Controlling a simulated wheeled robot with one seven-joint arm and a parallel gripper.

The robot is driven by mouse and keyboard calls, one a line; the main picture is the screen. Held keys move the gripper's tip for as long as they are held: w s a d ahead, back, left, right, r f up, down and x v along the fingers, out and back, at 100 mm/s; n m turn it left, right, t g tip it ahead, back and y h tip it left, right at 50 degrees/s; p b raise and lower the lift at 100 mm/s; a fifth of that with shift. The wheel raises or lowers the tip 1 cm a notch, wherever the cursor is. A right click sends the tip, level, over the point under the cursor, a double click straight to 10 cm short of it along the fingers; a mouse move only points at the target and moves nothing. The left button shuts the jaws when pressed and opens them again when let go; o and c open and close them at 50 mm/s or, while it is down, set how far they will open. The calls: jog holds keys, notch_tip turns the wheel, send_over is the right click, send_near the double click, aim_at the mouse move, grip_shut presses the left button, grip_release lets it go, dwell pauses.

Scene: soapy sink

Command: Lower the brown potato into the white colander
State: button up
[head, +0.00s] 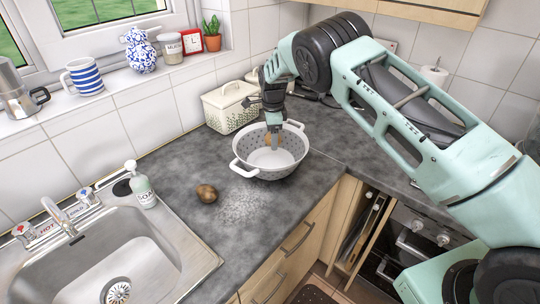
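The white colander (268,171), with two handles and holes in its sides, stands on the grey counter. My gripper (274,142) points down into it from above, with its fingers inside the bowl. A tan-brown potato (268,139) shows at the fingers, partly hidden by them. It seems to be held between them, within the colander's rim; whether it touches the bowl I cannot tell. Another brown potato (206,193) lies on the counter to the left of the colander, apart from it.
A steel sink (190,262) with a tap and soap bottle (143,188) is at the left. A cream bin (228,107) stands behind the colander. White specks (240,208) lie on the counter in front. A windowsill holds a striped mug (83,77) and other items.

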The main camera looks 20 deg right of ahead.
jog(key=shift+f+b, duration=0.4)
jog(key=shift+f, duration=0.15)
dwell(0.8)
jog(key=o, duration=1.3)
jog(key=shift+c, duration=0.2)
notch_tip(320, 180, up, 17)
jog(key=b, duration=0.5)
jog(key=s+a+n+y+b, duration=0.1)
jog(key=s+a+n, duration=0.35)
jog(key=s, duration=0.35)
jog(key=s+a+r+n, duration=0.1)
jog(key=s+a+n, duration=0.2)
jog(key=s+n, duration=0.35)
jog(key=s+a+n+y+b, duration=0.1)
jog(key=s+a+n, duration=0.25)
jog(key=s, duration=0.65)
jog(key=s+d+f+n, duration=0.1)
jog(key=s+n, duration=0.5)
jog(key=s, duration=0.6)
jog(key=s+d+f+n+h+b, duration=0.1)
jog(key=s+f+n, duration=0.3)
jog(key=s+n, duration=0.3)
jog(key=s, duration=0.5)
jog(key=shift+d+f, duration=0.2)
jog(key=shift+d, duration=0.2)
